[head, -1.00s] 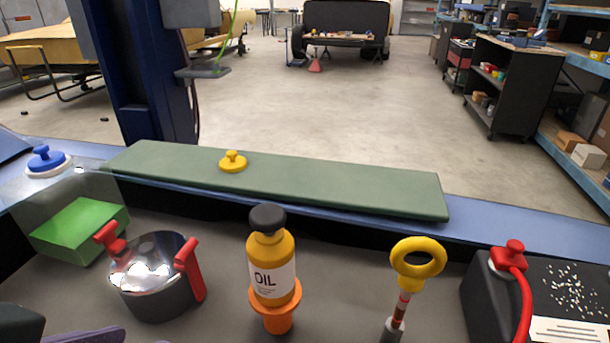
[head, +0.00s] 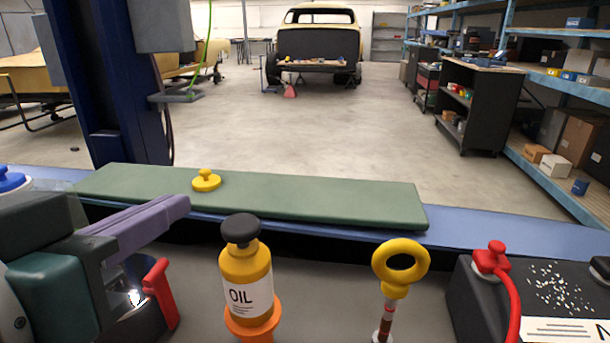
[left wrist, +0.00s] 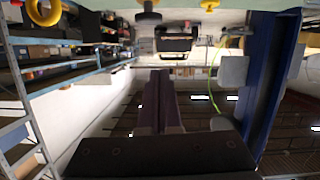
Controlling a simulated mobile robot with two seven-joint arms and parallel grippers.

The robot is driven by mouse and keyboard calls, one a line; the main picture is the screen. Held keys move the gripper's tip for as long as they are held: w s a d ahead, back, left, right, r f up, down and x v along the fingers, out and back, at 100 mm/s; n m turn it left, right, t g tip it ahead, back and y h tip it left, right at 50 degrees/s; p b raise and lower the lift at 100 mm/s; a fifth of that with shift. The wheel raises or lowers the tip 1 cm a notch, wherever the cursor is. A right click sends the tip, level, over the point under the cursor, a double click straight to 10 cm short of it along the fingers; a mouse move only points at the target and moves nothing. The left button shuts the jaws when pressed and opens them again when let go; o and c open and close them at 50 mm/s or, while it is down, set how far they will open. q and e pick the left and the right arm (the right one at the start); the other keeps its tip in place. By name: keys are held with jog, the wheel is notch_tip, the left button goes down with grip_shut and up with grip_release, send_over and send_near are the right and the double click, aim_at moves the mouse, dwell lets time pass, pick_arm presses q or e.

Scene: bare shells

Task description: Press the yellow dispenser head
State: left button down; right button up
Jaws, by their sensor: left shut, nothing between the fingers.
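The yellow dispenser head (head: 206,180) is a small round knob on a wide yellow base. It stands upright on the left part of a long green board (head: 300,200). My left gripper (head: 182,205) reaches in from the left in the head view, its purple fingers together and empty. In the picture, its tips are just below and left of the yellow head, apart from it, on the near side of the board. In the left wrist view the shut fingers (left wrist: 160,100) point upward and hold nothing. My right gripper is not in view.
An oil bottle (head: 246,275) with a black cap stands in an orange holder right of my left gripper. A pot with a red handle (head: 160,292) is partly hidden behind my arm. A yellow ring handle (head: 400,262) and a red knob (head: 492,258) are farther right.

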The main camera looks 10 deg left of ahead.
pick_arm(q)
send_over(241, 227)
jog(key=a, duration=0.2)
notch_tip(241, 227, down, 2)
jog(key=f, duration=0.1)
jog(key=s+f+b, duration=0.1)
jog(key=f, duration=0.1)
jog(key=shift+s, duration=0.1)
jog(key=shift+f, duration=0.6)
